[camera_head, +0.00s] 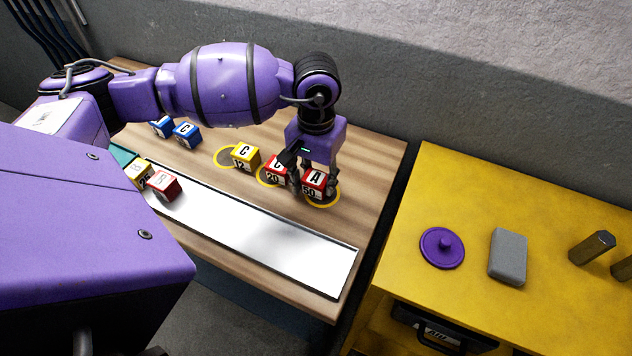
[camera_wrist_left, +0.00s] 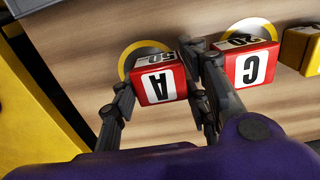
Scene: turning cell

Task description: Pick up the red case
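Two red cases are near my left gripper (camera_head: 315,180): a red block marked A and 50 (camera_head: 313,190) and a red block marked C and 20 (camera_head: 274,175). Each stands on a yellow-ringed spot on the wooden table. My left gripper points down with its fingers on either side of the A block. In the left wrist view the A block (camera_wrist_left: 160,83) lies between the fingers, and the C block (camera_wrist_left: 248,68) is just outside the right finger. I see no clear gap, but cannot tell whether the fingers press on it. My right gripper is not in view.
A yellow block marked C (camera_head: 245,157) and two blue blocks (camera_head: 186,134) stand farther left. Another red block (camera_head: 163,185) and a yellow one (camera_head: 139,175) are at the pale strip's (camera_head: 260,233) left end. A yellow cabinet (camera_head: 400,240) with several objects stands right.

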